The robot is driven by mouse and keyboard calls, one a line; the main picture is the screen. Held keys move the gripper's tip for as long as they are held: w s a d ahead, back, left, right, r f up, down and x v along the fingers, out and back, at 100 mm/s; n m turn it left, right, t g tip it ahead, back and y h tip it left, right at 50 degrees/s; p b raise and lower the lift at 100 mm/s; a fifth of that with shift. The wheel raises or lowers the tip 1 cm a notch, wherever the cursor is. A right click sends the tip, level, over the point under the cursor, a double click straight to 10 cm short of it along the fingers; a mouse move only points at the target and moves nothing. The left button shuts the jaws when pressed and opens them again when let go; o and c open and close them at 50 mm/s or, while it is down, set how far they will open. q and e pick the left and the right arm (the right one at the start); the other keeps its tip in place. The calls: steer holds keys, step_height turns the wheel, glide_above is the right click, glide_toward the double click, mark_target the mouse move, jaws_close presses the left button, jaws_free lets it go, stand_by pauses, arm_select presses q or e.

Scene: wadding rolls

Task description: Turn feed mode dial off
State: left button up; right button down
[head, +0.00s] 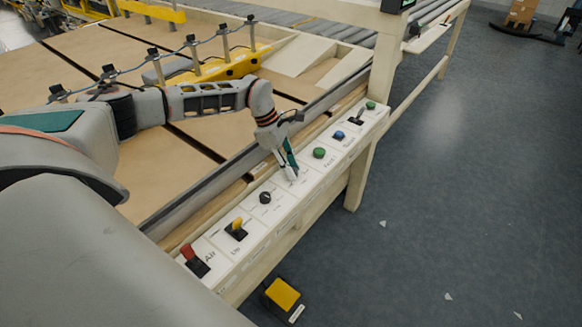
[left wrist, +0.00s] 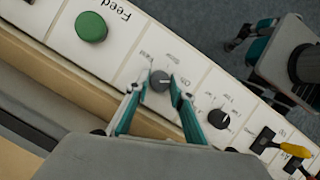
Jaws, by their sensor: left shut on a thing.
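The feed mode dial (left wrist: 160,80) is a small dark round knob with a light pointer mark on the white control panel (head: 240,266). My left gripper (head: 291,174) reaches down to the panel, between the green button and another black dial. In the left wrist view its teal fingers (left wrist: 158,92) are shut on the feed mode dial, one on each side. In the head view the gripper hides this dial. The small lettering around it is too blurred to read surely. Part of my right arm, with what seems its gripper (left wrist: 248,37), shows over the floor; its finger state is unclear.
A green button (head: 319,153) marked Feed is on one side of the dial, another black dial (head: 265,197) on the other. Yellow (head: 237,225) and red (head: 189,251) levers stand nearer. A rail runs behind the panel. A yellow-topped box (head: 283,294) stands on the floor.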

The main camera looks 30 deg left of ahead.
stand_by(0.3)
arm_select(q)
steer(key=o, duration=1.1)
steer(key=v, duration=1.2)
steer(key=shift+d, duration=0.1)
